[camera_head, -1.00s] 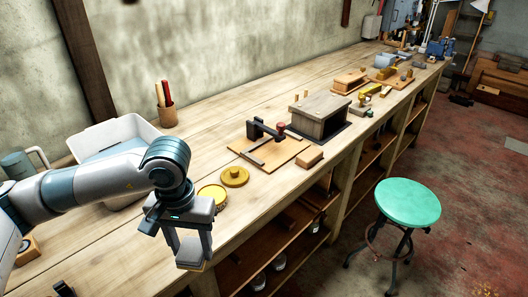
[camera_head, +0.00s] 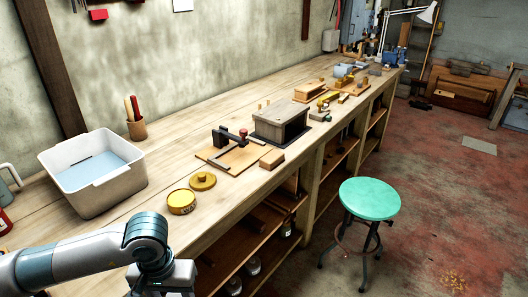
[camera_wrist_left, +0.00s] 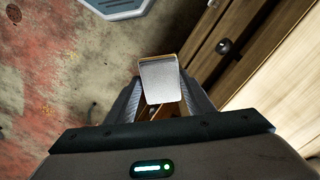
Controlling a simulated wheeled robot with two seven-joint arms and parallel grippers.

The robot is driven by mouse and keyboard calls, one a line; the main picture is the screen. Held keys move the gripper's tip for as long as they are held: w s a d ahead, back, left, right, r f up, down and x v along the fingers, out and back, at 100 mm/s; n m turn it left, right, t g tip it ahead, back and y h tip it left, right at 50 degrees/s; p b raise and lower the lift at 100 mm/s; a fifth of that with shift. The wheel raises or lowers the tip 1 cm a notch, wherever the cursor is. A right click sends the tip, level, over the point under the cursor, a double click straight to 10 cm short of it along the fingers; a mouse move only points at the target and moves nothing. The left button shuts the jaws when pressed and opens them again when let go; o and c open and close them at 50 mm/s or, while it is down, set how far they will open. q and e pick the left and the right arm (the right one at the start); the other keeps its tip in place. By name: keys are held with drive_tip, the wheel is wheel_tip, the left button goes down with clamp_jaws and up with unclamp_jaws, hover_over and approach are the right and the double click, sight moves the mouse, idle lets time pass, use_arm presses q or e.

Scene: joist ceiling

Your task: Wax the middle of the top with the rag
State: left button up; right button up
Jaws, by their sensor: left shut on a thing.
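My left gripper (camera_wrist_left: 159,92) is shut on a pale grey, flat-faced pad (camera_wrist_left: 158,78) with a yellowish edge, which looks like the folded rag. In the head view only my left wrist shows at the bottom edge; the fingers and the pad are out of frame. An open round yellow tin (camera_head: 181,202) stands on the bench, with its yellow lid (camera_head: 202,181) just beyond it. My right gripper is not in view.
A wooden board with a dark clamp-like fixture (camera_head: 228,142) and a small wood block (camera_head: 272,159) lie between lid and box. A green stool (camera_head: 369,199) stands in front of the bench (camera_head: 235,195).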

use_arm(q)
wheel_tip(320, 180, down, 6)
drive_tip(key=s, duration=0.2)
drive_tip(key=shift+s+r, duration=0.15)
